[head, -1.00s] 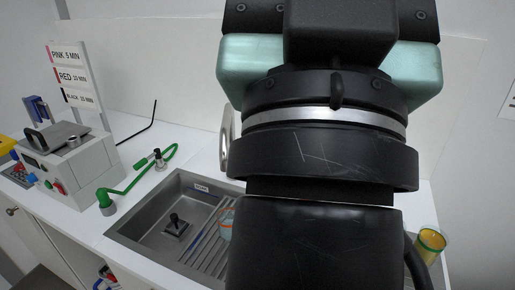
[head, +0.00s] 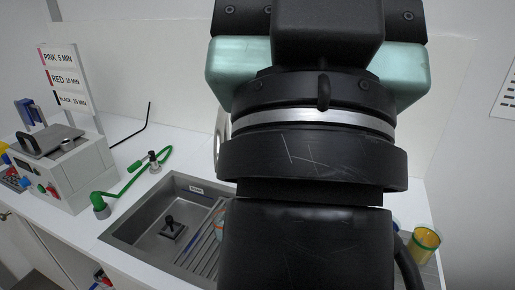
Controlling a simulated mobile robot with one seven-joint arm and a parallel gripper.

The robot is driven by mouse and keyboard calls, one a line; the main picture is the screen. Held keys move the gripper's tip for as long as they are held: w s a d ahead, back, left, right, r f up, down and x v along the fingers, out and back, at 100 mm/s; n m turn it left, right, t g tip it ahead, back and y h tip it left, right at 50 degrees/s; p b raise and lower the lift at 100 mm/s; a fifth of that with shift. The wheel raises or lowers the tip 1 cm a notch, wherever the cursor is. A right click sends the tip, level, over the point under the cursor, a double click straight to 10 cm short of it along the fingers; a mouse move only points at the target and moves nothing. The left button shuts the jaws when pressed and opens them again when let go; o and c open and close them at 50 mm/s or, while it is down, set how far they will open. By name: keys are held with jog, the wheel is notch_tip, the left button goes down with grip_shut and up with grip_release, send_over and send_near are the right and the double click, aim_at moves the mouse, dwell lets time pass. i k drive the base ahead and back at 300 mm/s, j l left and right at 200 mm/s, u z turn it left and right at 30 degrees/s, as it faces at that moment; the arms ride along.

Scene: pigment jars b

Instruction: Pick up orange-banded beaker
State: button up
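A clear beaker with an orange band (head: 219,227) stands at the right part of the sink's ribbed drainboard in the head view. Only a thin left strip of it shows; my arm covers the rest. Another beaker, with yellow contents and a green band (head: 425,243), stands on the right of the counter, beyond my arm. My arm fills the middle of the view from top to bottom. My gripper is not in view, so its fingers and anything between them cannot be seen.
A grey sink (head: 128,236) with a black drain plug (head: 171,228) lies left of my arm. A green-hosed tap (head: 130,184) stands behind it. A grey machine (head: 62,172) and a sign with times (head: 64,80) are at far left. A blue-rimmed item (head: 396,226) peeks out beside the yellow beaker.

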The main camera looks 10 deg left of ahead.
aim_at(218, 215)
jog(key=i+j+z, duration=0.2)
jog(key=j+z, duration=0.15)
jog(key=j, duration=0.6)
jog(key=i+j+z, duration=0.1)
jog(key=j+z, duration=0.3)
jog(key=j, duration=0.55)
jog(key=j+z, duration=0.35)
jog(key=j, duration=0.6)
jog(key=i+l, duration=0.2)
jog(key=l, duration=0.1)
